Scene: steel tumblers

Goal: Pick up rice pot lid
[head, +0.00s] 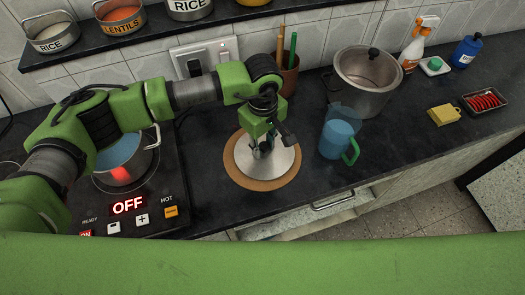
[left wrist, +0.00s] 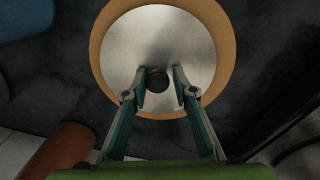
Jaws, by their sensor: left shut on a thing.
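The steel lid (head: 245,163) is a round silver disc over a tan round mat (head: 236,178) on the dark counter. In the left wrist view the lid (left wrist: 155,38) shows with its dark knob (left wrist: 155,82) between the fingers, and the mat's rim (left wrist: 99,60) around it. My left gripper (head: 263,147) points down at the lid's middle. In the left wrist view this gripper (left wrist: 160,78) is shut on the knob. I cannot tell whether the lid touches the mat. My right gripper is not in view.
An open pot (head: 143,168) sits on the hob at left, whose display reads OFF. A blue jug (head: 335,138) with a green handle stands close right of the mat. A large steel pot (head: 366,103) and a brown utensil cup (head: 290,78) stand behind.

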